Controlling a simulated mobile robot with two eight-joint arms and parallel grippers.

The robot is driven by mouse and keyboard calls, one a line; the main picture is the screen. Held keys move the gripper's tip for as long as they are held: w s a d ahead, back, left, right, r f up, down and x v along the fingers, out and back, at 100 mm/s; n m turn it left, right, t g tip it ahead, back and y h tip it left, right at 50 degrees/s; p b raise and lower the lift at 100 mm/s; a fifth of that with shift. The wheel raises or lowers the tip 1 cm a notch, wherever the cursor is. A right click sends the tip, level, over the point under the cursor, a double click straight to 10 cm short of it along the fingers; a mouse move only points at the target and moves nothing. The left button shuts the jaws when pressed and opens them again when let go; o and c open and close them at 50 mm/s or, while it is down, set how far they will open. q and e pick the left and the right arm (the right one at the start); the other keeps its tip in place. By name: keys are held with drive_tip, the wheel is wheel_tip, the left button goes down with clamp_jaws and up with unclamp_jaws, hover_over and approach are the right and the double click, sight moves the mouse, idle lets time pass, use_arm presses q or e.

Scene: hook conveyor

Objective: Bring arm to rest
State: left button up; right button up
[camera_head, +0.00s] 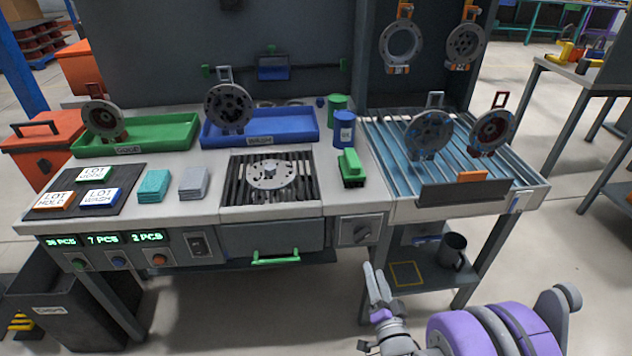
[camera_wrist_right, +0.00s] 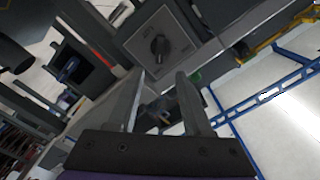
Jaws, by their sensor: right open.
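My right gripper (camera_head: 376,283) is low in front of the bench, below the rotary switch panel (camera_head: 361,230) and left of the lower shelf's black mug (camera_head: 453,250). It is open and holds nothing. In the right wrist view the two fingers of the right gripper (camera_wrist_right: 157,85) stand apart with an empty gap, and the switch panel (camera_wrist_right: 180,28) lies beyond them. My left gripper is not in the head view.
The bench carries a green tray (camera_head: 187,146), a blue tray (camera_head: 212,138), and a slatted grill (camera_head: 240,192) with a metal flange (camera_head: 270,174). More round parts stand on the slatted rack (camera_head: 390,150). Bench legs and a lower shelf (camera_head: 425,278) stand near my right gripper. Open floor (camera_head: 250,310) lies left.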

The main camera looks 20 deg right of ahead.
drive_tip(key=s+a+f+n+g+y, duration=0.2)
drive_tip(key=s+a+n+g, duration=0.45)
drive_tip(key=s, duration=0.25)
drive_tip(key=s+a+f+n+g+y, duration=0.1)
drive_tip(key=s+a+n+g+y, duration=0.1)
drive_tip(key=s+a+n+g, duration=0.55)
use_arm(q)
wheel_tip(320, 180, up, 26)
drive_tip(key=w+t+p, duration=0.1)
drive_tip(key=p, duration=2.1)
drive_tip(key=shift+p, duration=0.3)
use_arm(e)
wheel_tip(320, 180, up, 26)
drive_tip(key=d+m+t, duration=0.1)
drive_tip(key=m, duration=0.1)
drive_tip(key=shift+s+d+f+t, duration=0.25)
drive_tip(key=shift+s+t, duration=0.15)
drive_tip(key=shift+s, duration=0.05)
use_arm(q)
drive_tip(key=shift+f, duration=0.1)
use_arm(e)
drive_tip(key=shift+s, duration=0.15)
